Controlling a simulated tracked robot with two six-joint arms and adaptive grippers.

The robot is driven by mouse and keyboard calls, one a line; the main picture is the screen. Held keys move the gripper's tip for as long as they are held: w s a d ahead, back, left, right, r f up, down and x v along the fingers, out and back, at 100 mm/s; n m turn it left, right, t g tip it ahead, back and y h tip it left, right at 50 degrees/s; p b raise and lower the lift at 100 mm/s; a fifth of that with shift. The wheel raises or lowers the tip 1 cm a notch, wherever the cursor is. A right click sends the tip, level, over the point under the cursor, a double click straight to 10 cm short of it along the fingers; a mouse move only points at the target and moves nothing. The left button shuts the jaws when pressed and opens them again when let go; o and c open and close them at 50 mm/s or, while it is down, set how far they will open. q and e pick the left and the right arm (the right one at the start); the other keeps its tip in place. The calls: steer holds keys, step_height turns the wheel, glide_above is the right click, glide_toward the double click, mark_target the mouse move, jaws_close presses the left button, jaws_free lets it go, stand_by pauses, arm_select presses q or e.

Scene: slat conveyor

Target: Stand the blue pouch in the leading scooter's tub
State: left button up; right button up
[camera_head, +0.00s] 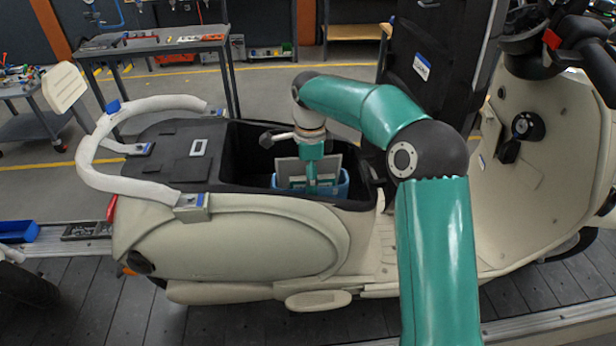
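The blue pouch (342,186) is inside the black open tub (246,136) of the cream scooter (230,245). It looks roughly upright, with grey flat pieces (289,172) showing above its blue part; its bottom is hidden by the tub's near wall. My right gripper (312,188) points down into the tub, at the middle of the pouch and overlapping it in this view. Its fingertips are too small and hidden to tell if they grip the pouch. My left gripper is not in view.
A black seat (425,60) stands raised at the tub's right side. A pale grab rail (135,190) curves around the tail at left. Handlebars (570,45) and the front shield are at right. The scooter stands on a dark slat conveyor (85,320). Workbenches (150,42) are behind.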

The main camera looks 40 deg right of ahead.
step_height(320, 180, up, 12)
steer(key=shift+r, duration=0.15)
stand_by(0.7)
steer(key=shift+a, duration=0.1)
